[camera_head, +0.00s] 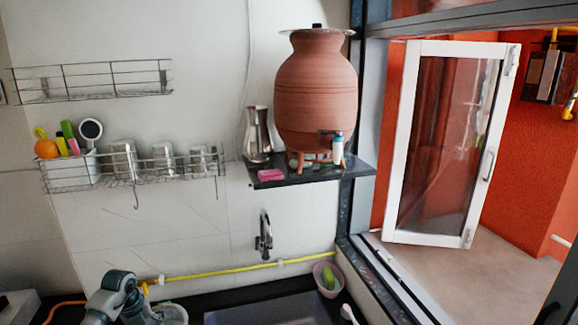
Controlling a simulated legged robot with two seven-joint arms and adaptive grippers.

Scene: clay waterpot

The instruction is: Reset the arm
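A large terracotta clay waterpot (315,88) stands upright on a dark wall shelf (350,170) at the upper middle. It has a pale flat lid with a dark knob, and a tap low on its front right. A white and blue cup or bottle (337,148) shows at the tap; I cannot tell whether it touches. Neither of my grippers can be made out.
A steel jug (258,135) and a pink item (270,175) share the shelf. A wire rack (135,172) holds several steel cups. Below are a faucet (264,238), a sink (270,310) and a pink bowl (327,277). A window (445,140) stands open at right.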

